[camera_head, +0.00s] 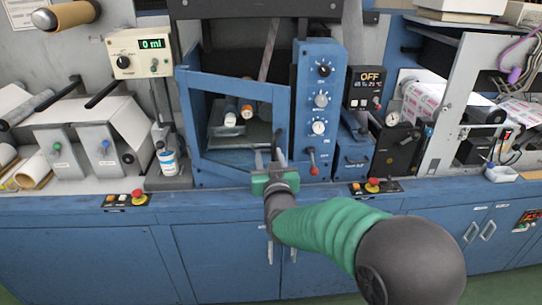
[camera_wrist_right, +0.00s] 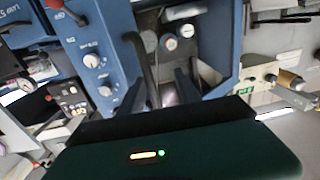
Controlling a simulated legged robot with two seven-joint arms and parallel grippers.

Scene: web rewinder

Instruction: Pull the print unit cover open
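The print unit cover (camera_head: 232,84) is a blue frame on the front of the blue machine, left of the blue dial panel. My left gripper is out of view.
The dial panel (camera_head: 320,112) with a red-knobbed lever (camera_head: 312,162) stands just right of the gripper. Red stop buttons (camera_head: 373,184) sit on the blue ledge. A white-and-blue bottle (camera_head: 166,160) stands left of the cover. The space in front of the cover is mostly free.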

